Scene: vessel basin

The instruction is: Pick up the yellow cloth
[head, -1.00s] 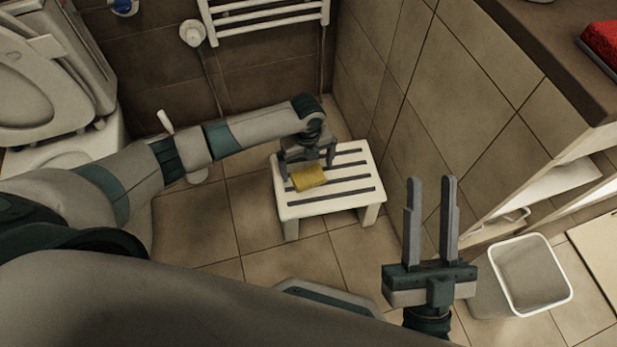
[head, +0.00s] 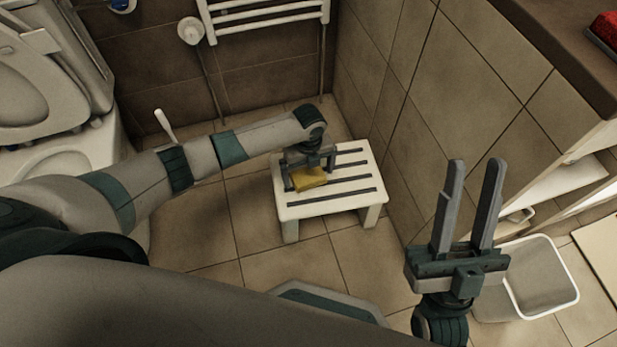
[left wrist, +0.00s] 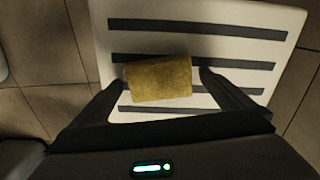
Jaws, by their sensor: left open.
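The yellow cloth (head: 308,179) is a small folded block on the white slatted stool (head: 342,201). My left gripper (head: 309,177) points down at the stool, with its fingers around the cloth. In the left wrist view the cloth (left wrist: 158,78) lies across dark slots of the stool (left wrist: 215,38), between the two open fingers of my left gripper (left wrist: 160,82). Narrow gaps show between the cloth and the fingers. My right gripper (head: 475,168) is open and empty, pointing up in front of the tiled wall, far from the cloth.
A white bin (head: 541,278) stands on the floor at the right, behind my right gripper. A tiled wall (head: 440,110) rises close to the stool's right side. A toilet (head: 50,90) is at the left. Tiled floor (head: 205,225) is clear left of the stool.

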